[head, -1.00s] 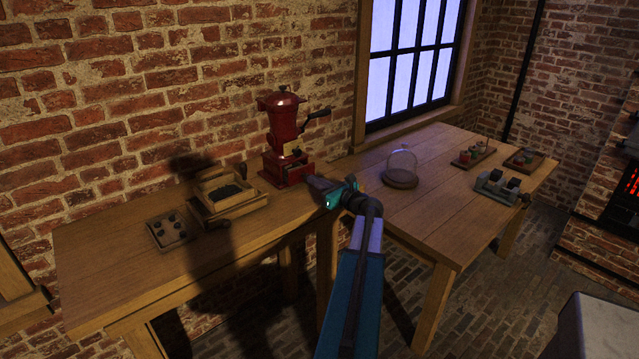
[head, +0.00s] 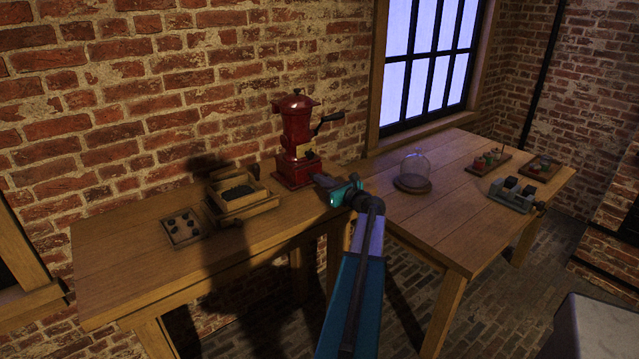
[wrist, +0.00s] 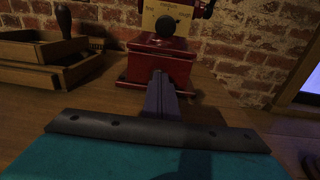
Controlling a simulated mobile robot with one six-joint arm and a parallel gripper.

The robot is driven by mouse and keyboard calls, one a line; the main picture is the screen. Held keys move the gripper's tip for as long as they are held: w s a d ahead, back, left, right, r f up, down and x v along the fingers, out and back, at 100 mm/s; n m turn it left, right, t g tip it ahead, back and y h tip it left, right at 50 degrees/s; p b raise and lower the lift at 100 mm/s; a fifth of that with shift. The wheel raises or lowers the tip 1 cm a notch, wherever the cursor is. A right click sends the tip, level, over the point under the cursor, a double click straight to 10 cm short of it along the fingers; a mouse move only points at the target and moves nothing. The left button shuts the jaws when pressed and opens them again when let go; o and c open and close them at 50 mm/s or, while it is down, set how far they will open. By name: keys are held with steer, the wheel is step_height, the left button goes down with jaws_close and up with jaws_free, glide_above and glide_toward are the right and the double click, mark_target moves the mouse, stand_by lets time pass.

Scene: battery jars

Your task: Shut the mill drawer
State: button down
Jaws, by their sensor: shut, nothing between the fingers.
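The red mill (head: 297,125) stands upright on the wooden bench against the brick wall, with its crank out to the right. In the wrist view its red base (wrist: 150,66) is straight ahead, below a pale plate (wrist: 172,12) and a dark round knob (wrist: 166,26). My gripper (head: 325,181) is shut and empty, low over the bench at the mill's front right. In the wrist view the closed fingers (wrist: 160,82) point at the base front and overlap it; I cannot tell whether they touch. They partly hide the front, so how far the drawer stands out is unclear.
A wooden box (head: 240,193) with dark bits and a small tray (head: 182,228) stand left of the mill. On the right table are a glass dome (head: 414,166), a grey rack (head: 510,198) and small trays (head: 489,162). The bench front is clear.

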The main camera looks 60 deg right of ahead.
steer(key=shift+w+r, duration=0.2)
steer(key=shift+w, duration=0.2)
steer(key=shift+s, duration=0.1)
steer(key=shift+s+a, duration=0.25)
steer(key=shift+s, duration=0.1)
steer(key=b+v, duration=0.2)
steer(key=v, duration=1.1)
steer(key=shift+s, duration=0.45)
steer(key=shift+d+f, duration=0.1)
steer(key=shift+f, duration=0.05)
